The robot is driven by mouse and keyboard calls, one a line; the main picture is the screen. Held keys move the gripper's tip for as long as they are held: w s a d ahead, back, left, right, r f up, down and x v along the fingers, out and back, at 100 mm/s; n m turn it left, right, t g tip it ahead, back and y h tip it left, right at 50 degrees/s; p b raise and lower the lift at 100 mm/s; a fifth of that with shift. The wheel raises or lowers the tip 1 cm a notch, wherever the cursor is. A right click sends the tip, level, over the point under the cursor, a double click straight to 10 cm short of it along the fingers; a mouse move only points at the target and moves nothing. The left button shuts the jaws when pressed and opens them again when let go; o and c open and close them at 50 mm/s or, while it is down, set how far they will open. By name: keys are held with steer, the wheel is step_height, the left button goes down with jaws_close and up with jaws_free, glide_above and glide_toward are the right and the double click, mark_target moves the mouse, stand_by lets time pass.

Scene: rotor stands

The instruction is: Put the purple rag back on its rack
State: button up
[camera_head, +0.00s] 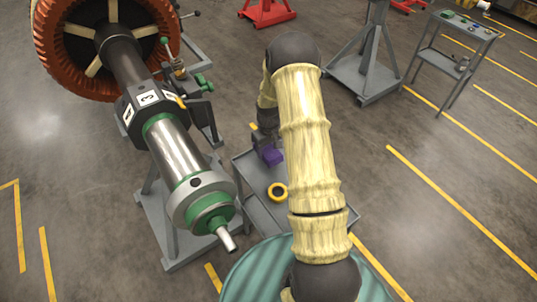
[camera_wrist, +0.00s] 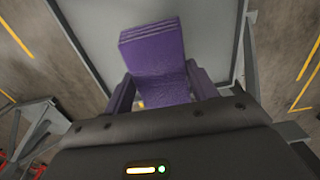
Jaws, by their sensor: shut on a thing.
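The purple rag (camera_wrist: 155,55) is a folded cloth that fills the middle of the wrist view, between the fingers of my gripper (camera_wrist: 163,92). My gripper is shut on it. In the head view the rag (camera_head: 271,157) shows as a small purple patch below my gripper (camera_head: 268,148), over the grey cart (camera_head: 259,212). I cannot tell whether the rag touches the cart's surface. My arm hides the right part of the cart. I cannot make out the rag's rack in either view.
A large rotor shaft (camera_head: 177,160) on a grey stand is close on the left. A grey stand (camera_head: 366,75) and a small table (camera_head: 462,40) are at the back right. Open floor with yellow lines lies to the right.

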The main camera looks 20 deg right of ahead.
mark_target(269, 150)
steer(key=shift+f, duration=1.8)
steer(key=shift+f, duration=0.15)
steer(key=o, duration=1)
steer(key=shift+p, duration=0.3)
step_height(269, 150, up, 12)
steer(key=shift+r+b, duration=0.15)
steer(key=shift+b, duration=0.75)
